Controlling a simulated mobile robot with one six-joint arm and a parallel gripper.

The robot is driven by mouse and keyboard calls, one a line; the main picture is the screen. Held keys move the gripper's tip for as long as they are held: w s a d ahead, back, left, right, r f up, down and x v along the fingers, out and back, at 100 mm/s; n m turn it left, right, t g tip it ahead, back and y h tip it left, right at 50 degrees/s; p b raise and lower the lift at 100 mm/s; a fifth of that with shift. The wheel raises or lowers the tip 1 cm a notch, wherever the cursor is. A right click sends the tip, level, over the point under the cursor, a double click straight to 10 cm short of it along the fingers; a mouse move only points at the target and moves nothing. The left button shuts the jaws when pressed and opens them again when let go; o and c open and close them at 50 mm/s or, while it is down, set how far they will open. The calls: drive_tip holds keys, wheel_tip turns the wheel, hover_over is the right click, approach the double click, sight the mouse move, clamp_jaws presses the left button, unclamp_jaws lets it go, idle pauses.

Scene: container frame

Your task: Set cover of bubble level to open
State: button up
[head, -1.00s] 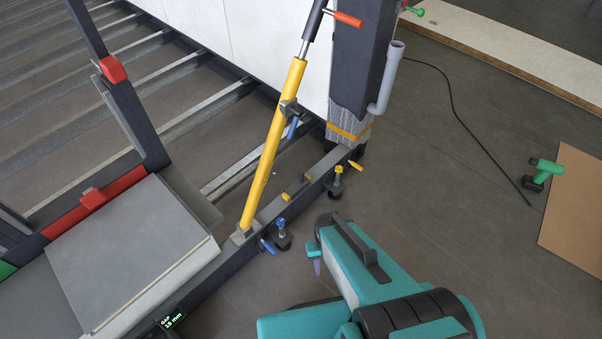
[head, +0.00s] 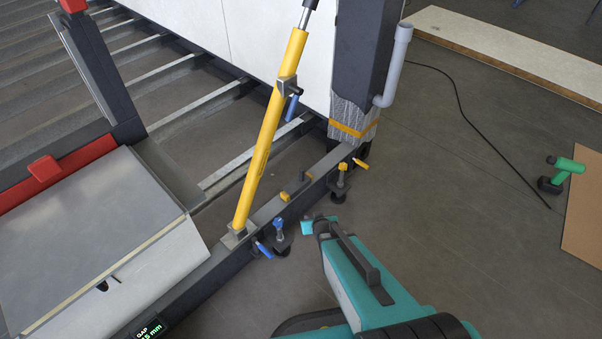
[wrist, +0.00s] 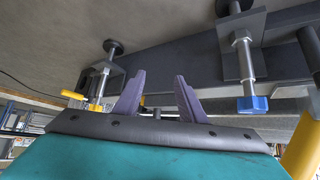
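A small dark fitting with yellow ends (head: 297,184) lies on the dark beam (head: 325,169) between two clamps in the head view. It may be the bubble level. I cannot make out its cover or whether that is open or shut. My gripper (wrist: 156,92) shows two purple fingers in the wrist view. They stand apart with nothing between them, in front of the beam. In the head view my teal arm reaches toward the beam from the lower right, and the fingers cannot be made out there.
A blue-handled clamp (head: 279,233) and a yellow-handled clamp (head: 342,180) sit on the beam's near side. A yellow strut (head: 262,150) rises from it beside a dark post (head: 362,60). A green drill (head: 563,175) lies at right.

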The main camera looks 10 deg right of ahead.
sight(297, 181)
drive_tip(key=w+r+t+y+b, duration=0.1)
drive_tip(key=w+r+t+b, duration=0.3)
drive_tip(key=w+t+b, duration=0.5)
drive_tip(key=shift+w+a+n+b, duration=0.35)
drive_tip(key=shift+w+b, duration=0.95)
drive_tip(key=shift+b, duration=0.8)
drive_tip(key=shift+w, duration=0.1)
drive_tip(key=w+b, duration=0.1)
drive_tip(key=w, duration=0.3)
drive_tip(key=w+b, duration=0.1)
drive_tip(key=w, duration=0.3)
drive_tip(key=w+b, duration=0.1)
drive_tip(key=w, duration=0.3)
drive_tip(key=shift+w+a+f+b, duration=0.15)
drive_tip(key=shift+w+a+b, duration=0.15)
drive_tip(key=shift+b, duration=0.05)
drive_tip(key=shift+w, duration=0.45)
clamp_jaws()
